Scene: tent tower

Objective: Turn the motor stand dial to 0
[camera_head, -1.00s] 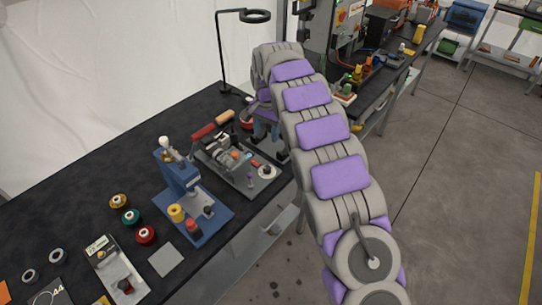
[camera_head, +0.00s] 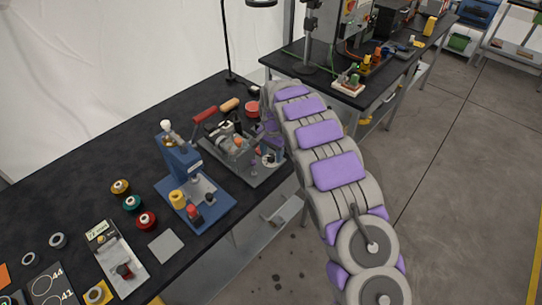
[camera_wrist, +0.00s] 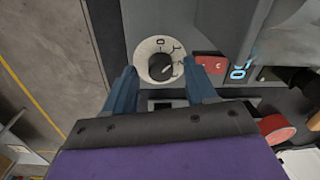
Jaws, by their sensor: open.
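The motor stand (camera_head: 243,168) is a grey plate with a small motor on the bench. Its dial (camera_wrist: 148,47) is a round white disc with a black knob (camera_wrist: 160,67), and the marks 0, 1 and what looks like 2 show on it. A pale line on the knob seems to point to the lower right, away from the 0. My gripper (camera_wrist: 159,68) is open, with one blue finger on each side of the dial. I cannot tell whether the fingers touch it. In the head view my arm hides much of the gripper, and the dial's white edge shows beside it.
A blue press (camera_head: 181,165) stands left of the motor stand. Red-handled (camera_head: 204,114) and tan-handled (camera_head: 229,105) tools lie behind the stand. A red roll (camera_wrist: 277,129) shows at right in the wrist view. The bench's front edge is close to the dial.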

